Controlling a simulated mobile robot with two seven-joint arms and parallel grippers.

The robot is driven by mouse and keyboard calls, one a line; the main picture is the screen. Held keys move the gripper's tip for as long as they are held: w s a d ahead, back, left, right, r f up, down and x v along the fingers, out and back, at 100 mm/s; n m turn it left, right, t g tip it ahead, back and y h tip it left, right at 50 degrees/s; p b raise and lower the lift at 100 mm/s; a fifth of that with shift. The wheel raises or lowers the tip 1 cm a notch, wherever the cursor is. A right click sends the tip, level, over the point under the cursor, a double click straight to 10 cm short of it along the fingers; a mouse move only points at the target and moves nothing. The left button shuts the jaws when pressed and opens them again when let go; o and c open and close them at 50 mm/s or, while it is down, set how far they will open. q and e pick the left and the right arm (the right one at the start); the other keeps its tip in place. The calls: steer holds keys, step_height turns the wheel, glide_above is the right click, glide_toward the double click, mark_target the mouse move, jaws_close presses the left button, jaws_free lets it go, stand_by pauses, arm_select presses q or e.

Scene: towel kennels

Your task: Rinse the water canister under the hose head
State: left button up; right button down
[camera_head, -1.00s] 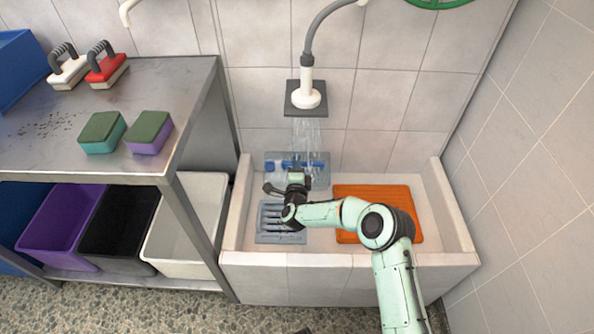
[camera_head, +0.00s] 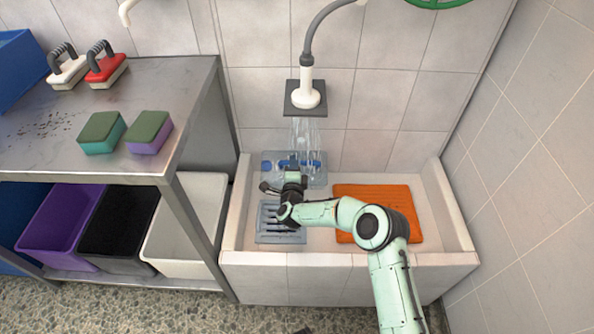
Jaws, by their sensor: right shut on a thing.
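The hose head (camera_head: 308,95), white with a grey hose, hangs on the back wall above the sink, and clear water (camera_head: 308,136) falls from it. The water canister (camera_head: 300,163), clear with blue parts, lies roughly level below the stream at the back left of the sink. My right gripper (camera_head: 289,175) is shut on it from the front. The jaws partly hide it, and the exact grip is too small to make out. My left gripper is not in view.
The stone sink (camera_head: 238,215) holds a grey slotted rack (camera_head: 270,236) at front left and an orange mat (camera_head: 408,205) at right. A metal table (camera_head: 185,95) with sponges and brushes stands left, with bins below.

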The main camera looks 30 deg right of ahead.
steer(key=shift+w+a, duration=0.4)
steer(key=shift+a, duration=0.25)
steer(key=shift+w+a, duration=0.4)
steer(key=shift+a, duration=0.25)
steer(key=p+v, duration=0.3)
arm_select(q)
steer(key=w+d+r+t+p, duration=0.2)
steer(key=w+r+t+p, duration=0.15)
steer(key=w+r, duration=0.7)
arm_select(e)
steer(key=p, duration=0.2)
glide_toward(285, 164)
steer(key=v, duration=0.2)
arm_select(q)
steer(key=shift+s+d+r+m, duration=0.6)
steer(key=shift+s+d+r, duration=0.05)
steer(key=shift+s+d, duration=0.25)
arm_select(e)
steer(key=shift+s+a+f, duration=0.3)
steer(key=shift+s, duration=0.2)
steer(key=shift+s+a+f, duration=0.3)
steer(key=shift+s, duration=0.2)
